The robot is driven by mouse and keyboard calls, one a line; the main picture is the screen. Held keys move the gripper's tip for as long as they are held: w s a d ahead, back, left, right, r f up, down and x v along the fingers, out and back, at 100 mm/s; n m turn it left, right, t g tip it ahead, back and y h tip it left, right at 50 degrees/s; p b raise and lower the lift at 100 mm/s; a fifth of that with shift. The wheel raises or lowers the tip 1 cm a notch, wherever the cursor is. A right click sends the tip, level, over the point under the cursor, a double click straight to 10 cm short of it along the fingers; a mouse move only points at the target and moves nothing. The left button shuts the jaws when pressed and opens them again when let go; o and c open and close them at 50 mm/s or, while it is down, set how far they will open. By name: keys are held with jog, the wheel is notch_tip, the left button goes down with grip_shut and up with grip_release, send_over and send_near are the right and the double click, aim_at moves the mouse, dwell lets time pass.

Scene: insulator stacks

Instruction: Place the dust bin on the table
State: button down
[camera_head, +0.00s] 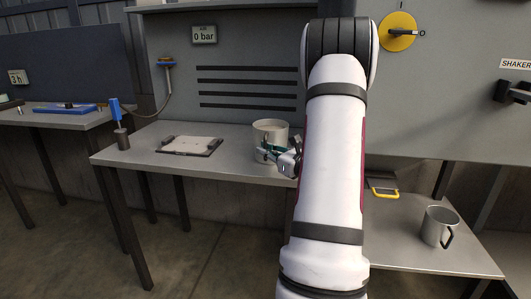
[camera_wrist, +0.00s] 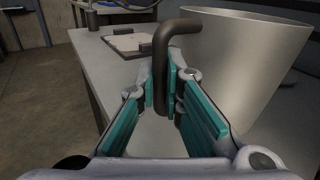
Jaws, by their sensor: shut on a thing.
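The dust bin (camera_head: 270,133) is a light grey metal cup-like bin with a dark side handle. In the head view it is upright at the right part of the grey table (camera_head: 135,145). I cannot tell whether its base touches the tabletop. My gripper (camera_head: 280,157) is in front of it, partly hidden by my arm. In the wrist view the bin (camera_wrist: 235,60) fills the right side, and its bent handle (camera_wrist: 160,75) stands between the teal finger pads of my gripper (camera_wrist: 172,112). The gripper is shut on that handle.
A flat board with dark clamps (camera_head: 190,146) lies mid-table. A blue-handled tool (camera_head: 118,122) stands at the left corner. A similar metal mug (camera_head: 438,227) is on the lower right table (camera_head: 400,250). A panel with slots (camera_head: 250,88) rises behind the table.

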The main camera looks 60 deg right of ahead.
jog(key=shift+f, duration=0.15)
jog(key=c, duration=1.7)
grip_release()
